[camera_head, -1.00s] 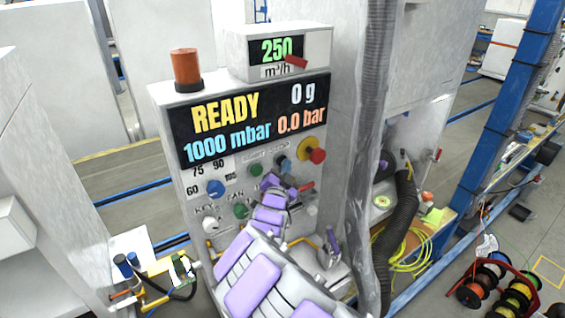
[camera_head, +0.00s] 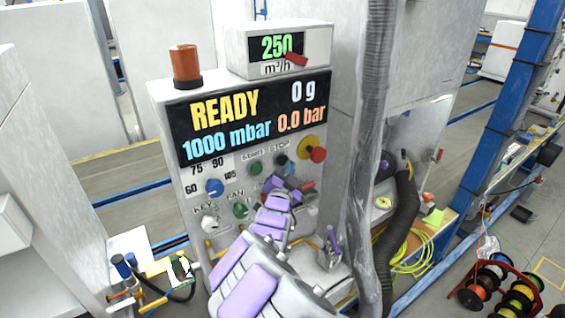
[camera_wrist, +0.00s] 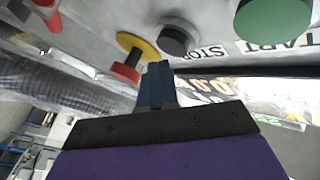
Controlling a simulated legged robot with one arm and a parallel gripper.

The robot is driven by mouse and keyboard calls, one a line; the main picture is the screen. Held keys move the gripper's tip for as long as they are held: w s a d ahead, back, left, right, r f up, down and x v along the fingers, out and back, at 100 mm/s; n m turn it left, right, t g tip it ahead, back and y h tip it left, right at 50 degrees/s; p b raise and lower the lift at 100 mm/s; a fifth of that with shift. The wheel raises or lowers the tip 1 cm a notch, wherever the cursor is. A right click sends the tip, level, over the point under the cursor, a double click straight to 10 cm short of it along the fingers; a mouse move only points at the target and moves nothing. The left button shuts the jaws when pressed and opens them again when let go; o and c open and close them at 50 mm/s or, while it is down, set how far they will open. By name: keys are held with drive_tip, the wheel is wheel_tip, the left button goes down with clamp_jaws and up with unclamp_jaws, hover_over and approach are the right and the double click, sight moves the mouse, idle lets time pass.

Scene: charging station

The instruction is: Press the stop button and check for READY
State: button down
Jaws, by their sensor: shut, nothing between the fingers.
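The control panel display (camera_head: 250,115) reads READY in yellow, 0 g, 1000 mbar and 0.0 bar. The black stop button (camera_wrist: 178,36), beside the STOP label, shows in the wrist view; in the head view it is partly hidden by my gripper. The green start button (camera_wrist: 274,18) is beside it. My gripper (camera_wrist: 157,72) is shut and empty, its tips just short of the panel, near the stop button and the red emergency knob on its yellow base. In the head view my gripper (camera_head: 288,170) is in front of the panel; contact cannot be told.
A red emergency knob (camera_head: 318,155) sits right of the stop button. Green fan button (camera_head: 240,209) and blue dial (camera_head: 214,187) are to the left. A grey hose (camera_head: 372,150) hangs close on the right. An orange lamp (camera_head: 186,66) tops the cabinet.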

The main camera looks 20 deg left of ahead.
drive_tip(key=shift+s, duration=0.1)
drive_tip(key=s+d+b, duration=0.1)
drive_tip(key=d+b, duration=0.1)
drive_tip(key=s+d+b, duration=0.2)
drive_tip(key=shift+b, duration=0.35)
idle(0.5)
